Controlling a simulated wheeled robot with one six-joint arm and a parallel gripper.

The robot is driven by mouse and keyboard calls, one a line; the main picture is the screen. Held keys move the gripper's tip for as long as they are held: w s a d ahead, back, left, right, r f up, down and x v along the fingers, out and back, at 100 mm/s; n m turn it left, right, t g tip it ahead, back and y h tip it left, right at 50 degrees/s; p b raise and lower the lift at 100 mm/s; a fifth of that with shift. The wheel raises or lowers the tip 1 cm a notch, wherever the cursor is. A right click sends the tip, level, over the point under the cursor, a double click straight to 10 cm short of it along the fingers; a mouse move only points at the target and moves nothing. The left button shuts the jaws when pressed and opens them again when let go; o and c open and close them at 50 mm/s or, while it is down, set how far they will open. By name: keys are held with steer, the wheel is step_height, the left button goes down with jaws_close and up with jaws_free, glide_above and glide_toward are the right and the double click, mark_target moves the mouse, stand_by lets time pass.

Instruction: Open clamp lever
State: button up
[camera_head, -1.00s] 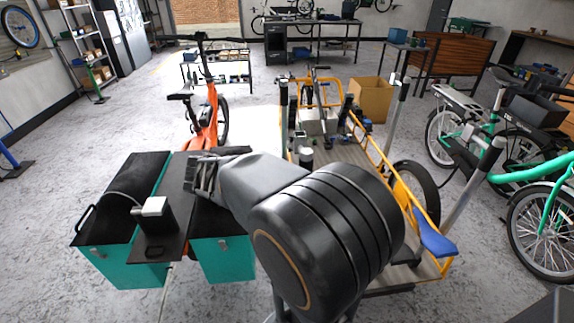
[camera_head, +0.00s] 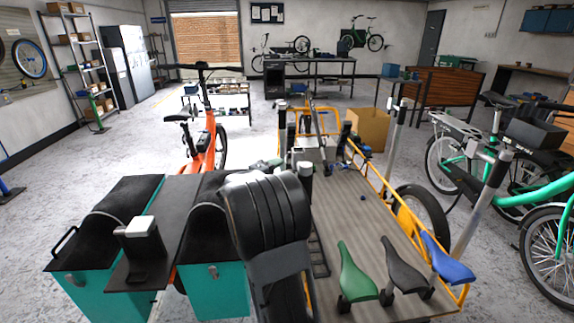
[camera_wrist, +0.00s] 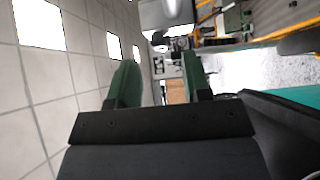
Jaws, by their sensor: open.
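I cannot make out the clamp lever for certain in either view. In the wrist view my gripper (camera_wrist: 158,78) shows two green fingers, apart, with nothing between them. That view is turned on its side, with the ceiling at left and the floor at right. In the head view my arm rises in front, between the teal boxes and the wooden cargo deck, and hides part of what lies behind it. An orange bike (camera_head: 207,140) with a black saddle and handlebar stands behind the boxes.
Teal boxes (camera_head: 90,292) with black lids stand at front left. The cargo bike's wooden deck (camera_head: 345,225) has yellow rails and carries green, black and blue saddles (camera_head: 355,275). A cardboard box (camera_head: 370,128) stands behind. Green bikes (camera_head: 540,195) are at right. Open floor lies at left.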

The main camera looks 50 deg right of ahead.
mark_target(287, 161)
steer(key=shift+w+d, duration=0.2)
steer(key=shift+d, duration=2.55)
steer(key=shift+c, duration=0.2)
jaws_close()
